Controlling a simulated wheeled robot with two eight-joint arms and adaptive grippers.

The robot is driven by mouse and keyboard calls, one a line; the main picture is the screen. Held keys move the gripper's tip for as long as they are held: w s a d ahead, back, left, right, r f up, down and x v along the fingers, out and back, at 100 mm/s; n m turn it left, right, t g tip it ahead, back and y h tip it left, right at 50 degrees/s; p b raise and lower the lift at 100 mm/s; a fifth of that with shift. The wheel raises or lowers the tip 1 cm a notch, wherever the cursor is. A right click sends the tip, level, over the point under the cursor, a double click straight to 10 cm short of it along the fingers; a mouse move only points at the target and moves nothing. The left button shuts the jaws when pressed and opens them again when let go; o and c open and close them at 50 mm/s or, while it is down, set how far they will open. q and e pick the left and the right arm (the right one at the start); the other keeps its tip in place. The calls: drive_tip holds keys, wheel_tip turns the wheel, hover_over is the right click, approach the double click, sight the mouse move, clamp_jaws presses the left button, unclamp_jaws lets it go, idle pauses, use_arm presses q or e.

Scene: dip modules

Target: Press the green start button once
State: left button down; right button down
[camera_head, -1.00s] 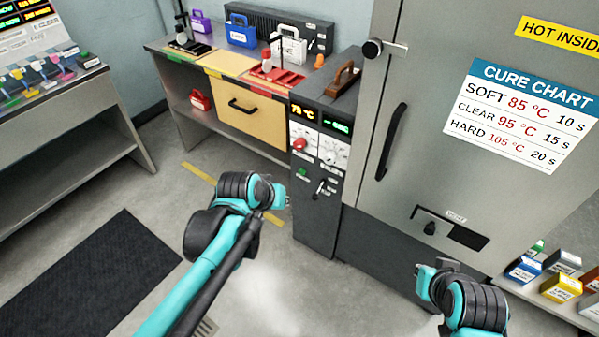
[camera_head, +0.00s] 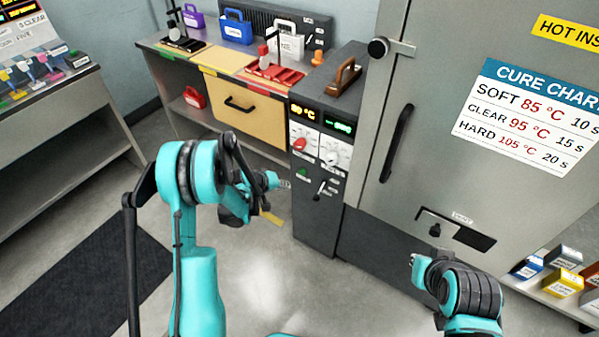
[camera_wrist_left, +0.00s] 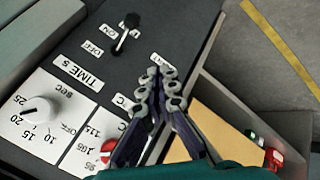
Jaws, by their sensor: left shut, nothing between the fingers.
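The green start button (camera_head: 303,172) is on the front of the dark control cabinet (camera_head: 317,225), below the red knob (camera_head: 300,145). My left gripper (camera_head: 284,184) is shut and empty, its tips pointing at the cabinet front just left of and below the button in the head view. In the left wrist view the shut fingers (camera_wrist_left: 163,72) lie over the panel near a small white label. The button does not show there and may be behind the fingers. I cannot tell whether the tips touch the panel. My right gripper (camera_head: 415,262) is at the lower right, its fingers unclear.
A toggle switch (camera_wrist_left: 128,28) and a white dial (camera_wrist_left: 38,110) are close to the left fingers. The grey oven (camera_head: 400,190) stands right of the cabinet, the workbench (camera_head: 240,105) left of it. A brown-handled block (camera_head: 346,75) sits on top. Open floor lies in front.

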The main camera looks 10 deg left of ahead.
sight(302, 172)
use_arm(q)
wheel_tip(302, 172, down, 6)
drive_tip(key=w+a, duration=0.1)
drive_tip(key=shift+a+f+n+h, duration=0.2)
drive_tip(key=shift+n+h, duration=0.1)
drive_tip(key=shift+w, duration=0.15)
drive_tip(key=w+d, duration=0.3)
drive_tip(key=w, duration=0.5)
drive_tip(key=shift+w, duration=0.25)
idle(1.3)
drive_tip(key=shift+w+d, duration=0.15)
drive_tip(key=shift+w, duration=0.1)
drive_tip(key=shift+w+d, duration=0.2)
drive_tip(key=shift+w, duration=0.35)
idle(0.8)
drive_tip(key=shift+s+a, duration=0.2)
drive_tip(key=shift+s, duration=0.3)
drive_tip(key=shift+s+a, duration=0.15)
drive_tip(key=shift+s, duration=0.3)
